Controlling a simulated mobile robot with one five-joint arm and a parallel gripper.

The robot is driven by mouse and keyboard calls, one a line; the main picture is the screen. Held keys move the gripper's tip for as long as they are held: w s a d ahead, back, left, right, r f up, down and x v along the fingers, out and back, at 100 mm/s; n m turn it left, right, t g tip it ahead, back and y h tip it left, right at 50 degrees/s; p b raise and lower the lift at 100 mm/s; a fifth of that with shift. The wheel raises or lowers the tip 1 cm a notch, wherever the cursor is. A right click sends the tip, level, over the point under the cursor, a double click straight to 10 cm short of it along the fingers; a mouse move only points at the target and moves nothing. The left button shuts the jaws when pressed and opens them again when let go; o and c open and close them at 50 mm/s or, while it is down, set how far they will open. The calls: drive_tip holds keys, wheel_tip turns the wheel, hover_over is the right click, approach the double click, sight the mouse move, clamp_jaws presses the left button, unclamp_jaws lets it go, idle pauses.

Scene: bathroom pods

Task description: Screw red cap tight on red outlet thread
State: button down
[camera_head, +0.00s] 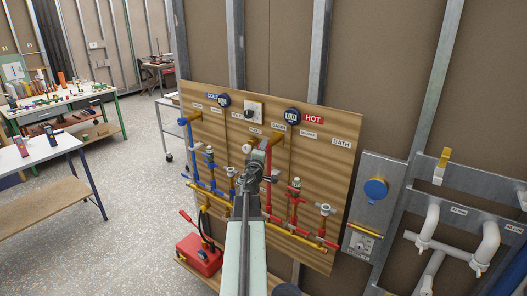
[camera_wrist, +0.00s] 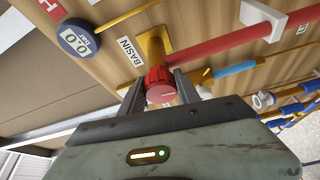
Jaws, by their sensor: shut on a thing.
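The ribbed red cap (camera_wrist: 160,84) sits between the two fingers of my gripper (camera_wrist: 160,95) in the wrist view, and the fingers are shut on it. Directly behind the cap is a yellow outlet fitting (camera_wrist: 152,44) beside the "BASIN" label (camera_wrist: 129,50). The cap lines up with this fitting and appears to meet it. The red outlet thread itself is hidden behind the cap, so I cannot tell how far the cap is on. In the head view my gripper (camera_head: 255,166) is up against the wooden board (camera_head: 335,185), and it hides the cap.
A red pipe (camera_wrist: 222,36) runs right from the outlet in the wrist view, and blue pipes lie farther right. A round 0.0 gauge (camera_wrist: 78,38) is at upper left.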

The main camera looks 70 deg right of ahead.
drive_tip(key=shift+f, duration=0.1)
drive_tip(key=shift+f+m+b, duration=0.1)
drive_tip(key=shift+m+b, duration=0.3)
drive_tip(key=shift+b, duration=0.1)
drive_tip(key=shift+m+h+b, duration=0.6)
drive_tip(key=shift+m+b, duration=0.2)
drive_tip(key=shift+m, duration=0.5)
drive_tip(key=c, duration=1.1)
unclamp_jaws()
